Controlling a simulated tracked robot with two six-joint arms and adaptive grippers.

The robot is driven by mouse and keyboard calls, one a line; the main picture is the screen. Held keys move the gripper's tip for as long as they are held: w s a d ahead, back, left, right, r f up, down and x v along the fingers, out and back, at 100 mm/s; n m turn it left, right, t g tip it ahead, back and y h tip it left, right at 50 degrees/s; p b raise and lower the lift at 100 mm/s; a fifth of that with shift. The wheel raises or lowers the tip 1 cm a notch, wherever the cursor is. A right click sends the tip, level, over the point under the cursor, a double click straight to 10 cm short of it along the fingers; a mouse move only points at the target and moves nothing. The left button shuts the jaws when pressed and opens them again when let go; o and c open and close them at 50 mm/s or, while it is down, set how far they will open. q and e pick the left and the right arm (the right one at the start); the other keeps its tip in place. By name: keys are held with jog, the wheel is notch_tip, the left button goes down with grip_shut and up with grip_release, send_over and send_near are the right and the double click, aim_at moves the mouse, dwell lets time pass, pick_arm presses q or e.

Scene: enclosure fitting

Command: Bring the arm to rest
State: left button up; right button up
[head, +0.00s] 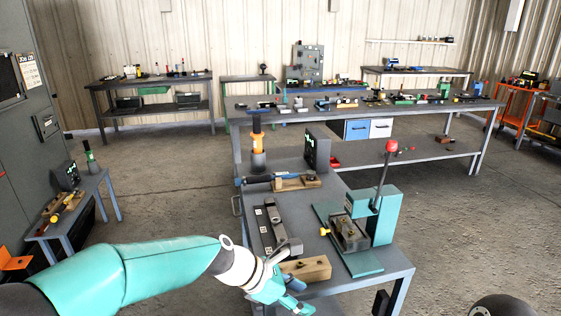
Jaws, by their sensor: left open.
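My left arm (130,275), teal with a white wrist, reaches in from the left along the bottom of the head view. My left gripper (292,295) is open at the near end of the grey workbench (355,291). It is close to a wooden block (306,268) on the bench, in front of it in the picture. I see nothing held between its fingers. Whether it touches the block or bench, I cannot tell. My right gripper is not in view.
A teal press with a red-knobbed lever (383,215) stands on the bench right of the gripper. A dark long fixture (268,228) lies behind the gripper. A small side table (80,205) stands at the left. The floor between them is clear.

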pick_arm(q)
jog(key=s+a+f+g+y, duration=0.1)
jog(key=s+a+f, duration=0.25)
jog(key=f, duration=0.35)
jog(key=s+a+f+n+g, duration=0.1)
jog(key=s+a+f, duration=0.1)
jog(key=a+f, duration=0.35)
jog(key=s+a+f+g+y, duration=0.1)
jog(key=s+a+f, duration=0.15)
jog(key=f, duration=0.55)
jog(key=s+a+f+m+y, duration=0.1)
jog(key=s+a+f+m, duration=0.1)
jog(key=s+f+m, duration=0.3)
jog(key=s+a+f+m+t+y, duration=0.1)
jog(key=s+f+m, duration=0.5)
jog(key=m, duration=0.8)
jog(key=s+a, duration=0.1)
jog(key=s, duration=0.2)
jog(key=shift+s+a+f+m+t+y, duration=0.25)
jog(key=shift+s+m+t+y, duration=0.05)
jog(key=shift+s+y, duration=0.1)
